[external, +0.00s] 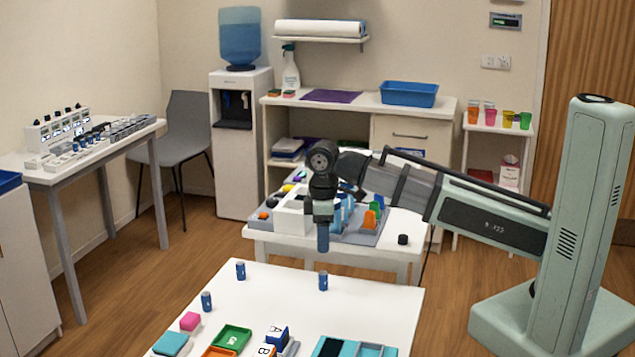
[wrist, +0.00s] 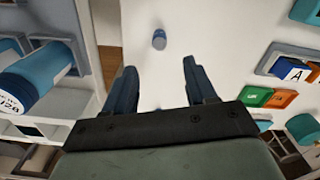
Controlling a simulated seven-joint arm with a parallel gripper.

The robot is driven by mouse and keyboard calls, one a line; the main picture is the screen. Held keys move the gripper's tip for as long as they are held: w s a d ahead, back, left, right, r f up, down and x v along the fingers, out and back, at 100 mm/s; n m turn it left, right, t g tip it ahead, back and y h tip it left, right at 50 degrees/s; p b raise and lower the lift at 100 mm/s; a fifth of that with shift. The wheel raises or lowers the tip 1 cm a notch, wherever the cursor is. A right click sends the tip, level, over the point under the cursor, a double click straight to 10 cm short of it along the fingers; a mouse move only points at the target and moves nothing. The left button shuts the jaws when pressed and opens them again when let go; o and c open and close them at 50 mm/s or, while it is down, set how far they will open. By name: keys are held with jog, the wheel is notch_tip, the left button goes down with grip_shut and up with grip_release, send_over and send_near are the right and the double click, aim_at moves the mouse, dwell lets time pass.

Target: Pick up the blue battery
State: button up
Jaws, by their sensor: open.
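Three small blue batteries stand upright on the white front table (external: 290,310) in the external view: one right (external: 323,281), one at the back left (external: 240,270), one front left (external: 206,301). My gripper (external: 323,250) points down above the right battery, apart from it. In the wrist view my gripper (wrist: 158,85) is open, with two dark fingers spread and nothing held between them. One blue battery (wrist: 159,39) shows beyond the fingertips on the white surface; I cannot tell which of the three it is.
The front table also holds a pink block (external: 190,321), a teal block (external: 170,343), a green tray (external: 232,338), lettered blocks (external: 277,335) and a teal case (external: 350,347). A cluttered second table (external: 285,247) stands behind. White surface around the right battery is clear.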

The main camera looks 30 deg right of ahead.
aim_at(322, 273)
jog(key=shift+f, duration=5.6)
grip_shut()
